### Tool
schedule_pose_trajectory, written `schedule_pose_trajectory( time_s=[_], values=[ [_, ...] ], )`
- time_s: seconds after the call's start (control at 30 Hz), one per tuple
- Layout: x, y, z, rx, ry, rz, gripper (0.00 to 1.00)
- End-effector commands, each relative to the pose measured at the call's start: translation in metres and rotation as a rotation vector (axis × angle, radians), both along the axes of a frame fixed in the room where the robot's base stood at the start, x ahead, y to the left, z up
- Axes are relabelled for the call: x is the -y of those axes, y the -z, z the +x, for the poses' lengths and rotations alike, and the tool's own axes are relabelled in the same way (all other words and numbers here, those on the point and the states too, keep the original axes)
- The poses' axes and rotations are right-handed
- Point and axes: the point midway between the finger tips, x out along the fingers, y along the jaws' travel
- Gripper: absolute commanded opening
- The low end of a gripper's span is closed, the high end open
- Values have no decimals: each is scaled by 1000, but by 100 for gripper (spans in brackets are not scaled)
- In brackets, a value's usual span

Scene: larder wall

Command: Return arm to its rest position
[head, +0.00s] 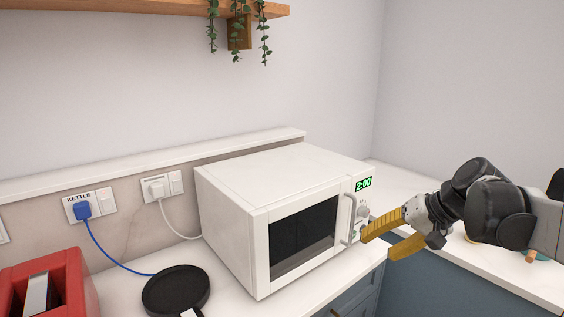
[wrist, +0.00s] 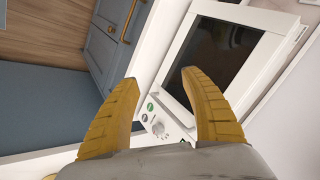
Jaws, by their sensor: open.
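My gripper (head: 383,238) is at the right in the head view, with its yellow fingers pointing left at the control side of the white microwave (head: 240,215). The fingers are spread apart with nothing between them. In the wrist view my gripper (wrist: 160,88) shows both ridged yellow fingers open, with the microwave's dial and buttons (wrist: 158,128) beyond them. The microwave door looks shut, and its green display (head: 363,184) reads 2:00. I cannot tell whether a fingertip touches the microwave.
A black round plate (head: 175,290) and a red appliance (head: 48,285) stand on the counter at the left. A blue plug (head: 82,210) sits in the kettle socket. A wooden shelf (head: 150,8) with hanging plants is above. Blue cabinets (head: 355,300) are below the counter.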

Motion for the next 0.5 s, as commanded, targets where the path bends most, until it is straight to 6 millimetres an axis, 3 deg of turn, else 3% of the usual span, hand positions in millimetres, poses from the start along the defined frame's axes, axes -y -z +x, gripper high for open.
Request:
schedule_pose_trajectory(
  time_s=[0.03,0.1,0.3,0.5],
  values=[
    [-14,3,-25,3,-6,-55,54],
    [-25,10,-56,13,-6,-141,54],
    [-39,39,-138,84,-22,-372,54],
    [-37,66,-186,172,-45,-528,54]
  ],
)
